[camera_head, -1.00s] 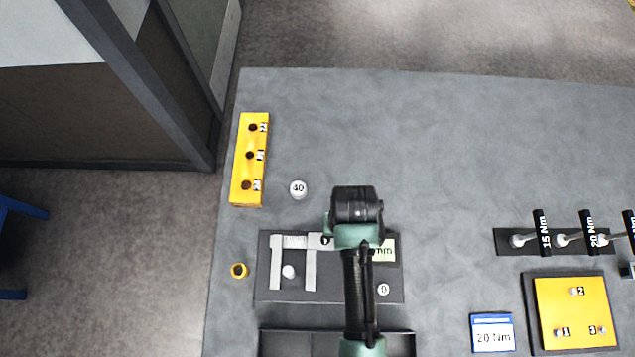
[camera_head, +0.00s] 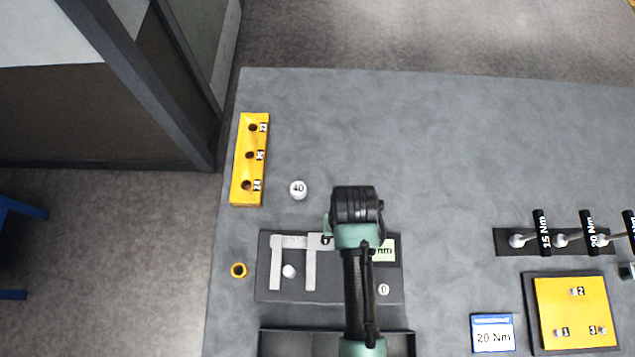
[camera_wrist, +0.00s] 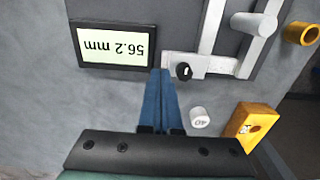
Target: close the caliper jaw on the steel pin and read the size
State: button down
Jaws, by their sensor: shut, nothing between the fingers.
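The caliper lies on a dark plate (camera_head: 335,289). Its fixed jaw (camera_head: 275,264) is at the left and its sliding jaw (camera_head: 310,268) at the right. The round-topped steel pin (camera_head: 289,271) stands between them, with a visible gap to the sliding jaw. The wrist view shows the pin (camera_wrist: 255,22) and a black knob (camera_wrist: 183,71) on the slider. The display (camera_wrist: 115,45) reads 56.2 mm, upside down. My gripper (camera_wrist: 161,76) is shut and empty, its blue fingertips beside the knob and display corner; contact is unclear. My arm hides the fingers in the head view.
A yellow block (camera_head: 248,175) with holes, a white "40" piece (camera_head: 298,189) and a yellow ring (camera_head: 238,270) lie around the plate. A "0" button (camera_head: 383,289) is on the plate. A dark tray (camera_head: 290,345) is in front. Torque tools (camera_head: 555,240) stand right.

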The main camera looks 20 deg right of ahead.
aim_at(323, 239)
jog(key=shift+f, duration=0.2)
jog(key=shift+f+b, duration=0.85)
jog(key=shift+f, duration=0.7)
jog(key=shift+w+a, duration=0.1)
jog(key=shift+a, duration=0.15)
jog(key=shift+w+a+p, duration=0.25)
jog(key=shift+a, duration=0.6)
jog(key=shift+w+a+p, duration=0.2)
jog(key=shift+w+a, duration=0.05)
jog(key=shift+a, duration=0.55)
jog(key=shift+w+a+r+p, duration=0.1)
jog(key=shift+a+p, duration=0.1)
jog(key=shift+p, duration=0.1)
dwell(0.9)
jog(key=shift+w+r+p, duration=0.1)
jog(key=shift+r+p, duration=0.7)
jog(key=shift+p, duration=0.05)
jog(key=r+p, duration=0.1)
jog(key=p, duration=0.1)
jog(key=r+p, duration=0.4)
jog(key=shift+s+d+r, duration=0.15)
jog(key=shift+s+r, duration=0.1)
jog(key=shift+f, duration=0.1)
